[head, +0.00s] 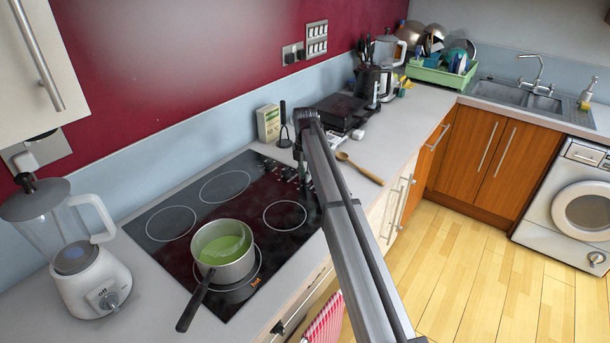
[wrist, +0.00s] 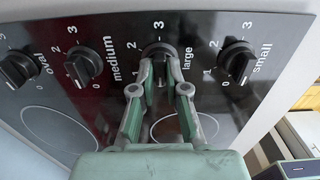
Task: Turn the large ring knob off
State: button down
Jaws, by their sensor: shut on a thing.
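The large ring knob (wrist: 158,50) is a black dial in the wrist view, third from the left in the row, beside the word "large". My gripper (wrist: 162,88) has one finger on each side of this knob and is shut on it. The fingers and the knob's own shape hide its exact pointer angle. In the head view, my arm covers part of the black hob (head: 190,245) and its knob row, so the grip is hidden there.
Other knobs, oval (wrist: 20,68), medium (wrist: 84,66) and small (wrist: 236,60), flank the fingers closely. A saucepan (head: 222,262) of green liquid stands on a front ring. A wooden spoon (head: 358,167) lies right of the hob; a blender (head: 85,265) stands left.

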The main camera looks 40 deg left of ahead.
jog(key=c, duration=1.2)
grip_release()
notch_tip(320, 180, up, 12)
